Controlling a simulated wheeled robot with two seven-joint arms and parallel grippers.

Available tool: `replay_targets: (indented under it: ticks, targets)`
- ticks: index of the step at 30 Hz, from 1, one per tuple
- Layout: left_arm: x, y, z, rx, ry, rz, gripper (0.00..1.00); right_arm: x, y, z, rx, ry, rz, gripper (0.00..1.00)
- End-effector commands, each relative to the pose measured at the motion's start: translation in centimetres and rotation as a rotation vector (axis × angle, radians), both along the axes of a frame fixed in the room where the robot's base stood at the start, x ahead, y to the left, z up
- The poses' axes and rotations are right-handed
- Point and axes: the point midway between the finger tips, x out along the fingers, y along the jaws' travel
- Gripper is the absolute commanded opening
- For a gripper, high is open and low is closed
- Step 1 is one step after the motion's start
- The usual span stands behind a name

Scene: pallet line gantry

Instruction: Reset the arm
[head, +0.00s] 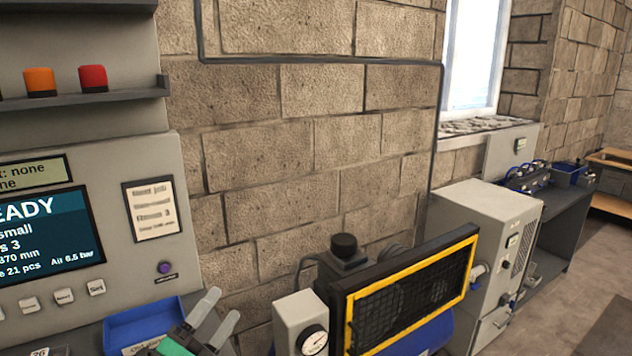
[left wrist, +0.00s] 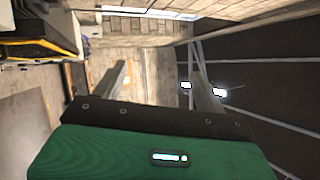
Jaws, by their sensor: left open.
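My left gripper (head: 212,319) shows at the bottom of the head view, with two grey fingers spread apart and nothing between them. Its green body is partly cut off by the lower edge. It is in front of a blue tray (head: 147,322) below the control panel. In the left wrist view the two fingers (left wrist: 160,85) stand well apart, with a black and green housing in front. My right gripper is in neither view.
A control panel with a screen (head: 48,243) stands at the left, under a shelf with an orange cap (head: 40,82) and a red cap (head: 93,78). A yellow-framed guard (head: 412,290) with a gauge (head: 313,340) stands right of the gripper. A grey cabinet (head: 490,250) is beyond it.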

Motion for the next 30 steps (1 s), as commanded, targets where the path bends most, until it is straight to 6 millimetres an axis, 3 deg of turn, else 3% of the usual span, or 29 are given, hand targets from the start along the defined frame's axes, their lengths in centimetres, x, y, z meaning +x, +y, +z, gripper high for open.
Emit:
replay_targets:
  ticks: [8, 14, 18, 24, 30]
  targets:
    - [-2.8, 6.2, -9.1, -0.515, 0.507, 0.318, 0.73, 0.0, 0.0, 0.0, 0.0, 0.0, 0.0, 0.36]
    - [-8.9, 8.3, -18.0, -0.804, 0.928, 0.552, 0.73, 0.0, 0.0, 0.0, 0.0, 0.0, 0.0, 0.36]
    - [-14.7, 8.1, -23.1, -0.945, 1.208, 0.699, 0.73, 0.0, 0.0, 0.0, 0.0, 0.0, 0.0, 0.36]
    - [-21.8, 7.0, -26.9, -1.048, 1.502, 0.847, 0.73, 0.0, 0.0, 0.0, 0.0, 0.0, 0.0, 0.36]
    - [-28.2, 5.6, -28.6, -1.1, 1.745, 0.96, 0.73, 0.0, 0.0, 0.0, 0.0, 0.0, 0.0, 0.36]
